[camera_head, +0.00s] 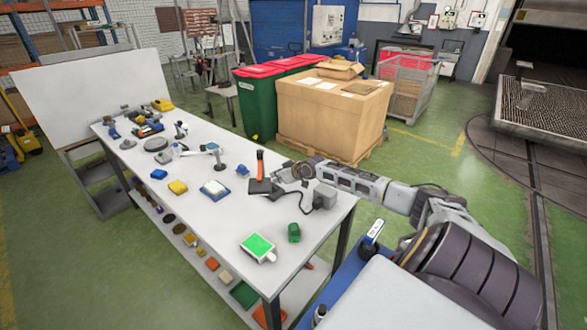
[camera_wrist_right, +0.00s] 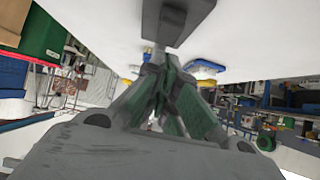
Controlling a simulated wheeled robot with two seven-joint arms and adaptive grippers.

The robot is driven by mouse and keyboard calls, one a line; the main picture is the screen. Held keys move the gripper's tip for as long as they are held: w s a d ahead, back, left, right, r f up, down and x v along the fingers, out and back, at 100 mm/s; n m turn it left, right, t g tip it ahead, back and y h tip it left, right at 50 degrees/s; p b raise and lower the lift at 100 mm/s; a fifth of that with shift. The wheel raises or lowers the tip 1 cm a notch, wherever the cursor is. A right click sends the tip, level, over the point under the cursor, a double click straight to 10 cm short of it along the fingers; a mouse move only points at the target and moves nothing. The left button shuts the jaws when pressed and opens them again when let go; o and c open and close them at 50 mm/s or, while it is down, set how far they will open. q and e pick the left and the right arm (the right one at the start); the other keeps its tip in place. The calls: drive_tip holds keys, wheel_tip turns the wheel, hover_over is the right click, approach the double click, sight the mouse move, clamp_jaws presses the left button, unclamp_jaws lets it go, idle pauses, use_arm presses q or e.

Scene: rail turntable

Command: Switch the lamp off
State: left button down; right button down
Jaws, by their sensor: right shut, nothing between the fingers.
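On the white worktable (camera_head: 215,245), a small item with a pale arm and a dark foot (camera_head: 219,167) looks like the lamp. I cannot tell whether it is lit. My right arm reaches in from the right over the table. Its gripper (camera_head: 284,177) is beside a dark flat block (camera_head: 259,187) with an orange upright handle (camera_head: 260,163). In the right wrist view the gripper (camera_wrist_right: 155,65) is shut and empty, close to a dark grey stemmed part (camera_wrist_right: 174,22). I cannot tell whether they touch. My left gripper is not in view.
A green-topped device (camera_head: 257,247) and a small green object (camera_head: 294,232) lie at the near end. Blue and yellow parts (camera_head: 178,187) lie farther left. A large carton (camera_head: 335,110) stands behind the table.

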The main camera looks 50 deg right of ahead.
drive_tip(key=shift+r+p, duration=0.65)
drive_tip(key=shift+r, duration=0.25)
drive_tip(key=v, duration=0.7)
drive_tip(key=shift+s, duration=0.35)
drive_tip(key=shift+v, duration=1.15)
idle(0.4)
drive_tip(key=shift+w+r, duration=0.1)
drive_tip(key=shift+r, duration=0.05)
idle(0.4)
